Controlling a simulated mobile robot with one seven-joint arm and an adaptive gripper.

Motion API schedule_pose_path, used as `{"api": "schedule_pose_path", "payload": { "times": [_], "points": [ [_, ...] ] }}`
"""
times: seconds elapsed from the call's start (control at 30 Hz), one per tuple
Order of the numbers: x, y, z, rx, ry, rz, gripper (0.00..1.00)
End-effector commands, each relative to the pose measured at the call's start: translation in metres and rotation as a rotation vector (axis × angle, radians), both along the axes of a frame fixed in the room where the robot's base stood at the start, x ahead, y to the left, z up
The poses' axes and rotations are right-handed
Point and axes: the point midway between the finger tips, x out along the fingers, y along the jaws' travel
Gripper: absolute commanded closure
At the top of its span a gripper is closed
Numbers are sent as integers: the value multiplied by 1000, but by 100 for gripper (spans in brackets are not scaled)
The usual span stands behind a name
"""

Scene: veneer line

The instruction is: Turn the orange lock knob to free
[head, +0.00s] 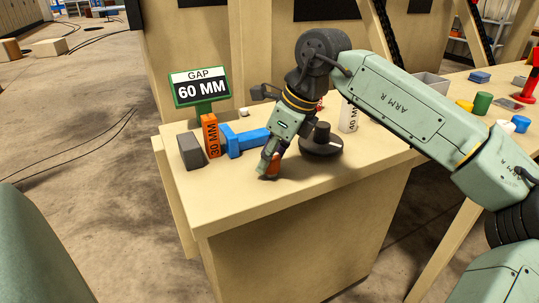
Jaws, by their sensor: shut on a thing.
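My gripper (270,160) points down at the front part of the near table. Its fingers are shut on a small orange piece, the orange lock knob (268,168), which is mostly hidden by the fingers. How the knob is turned cannot be told. A blue slide-like part (243,142) lies just left of my gripper, against an upright orange block marked 30 MM (211,137). A dark grey block (192,151) stands left of that. A black round base with an upright knob (321,140) is right of my gripper.
A green-framed sign (200,87) reads GAP 60 MM behind the blocks. A white cylinder marked 40 MM (349,115) stands behind the black base. The table's front right (330,185) is clear. Coloured pieces (482,103) and a grey bin (430,86) are on the right table.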

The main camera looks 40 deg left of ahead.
Motion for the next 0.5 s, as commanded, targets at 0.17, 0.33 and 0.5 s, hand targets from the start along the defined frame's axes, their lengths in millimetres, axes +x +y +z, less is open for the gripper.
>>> {"api": "schedule_pose_path", "payload": {
  "times": [0.17,0.33,0.5],
  "points": [
    [0,0,0,1,0,0,63],
    [0,0,0,0,0,0,52],
    [0,0,0,0,0,-1,48]
  ]
}}
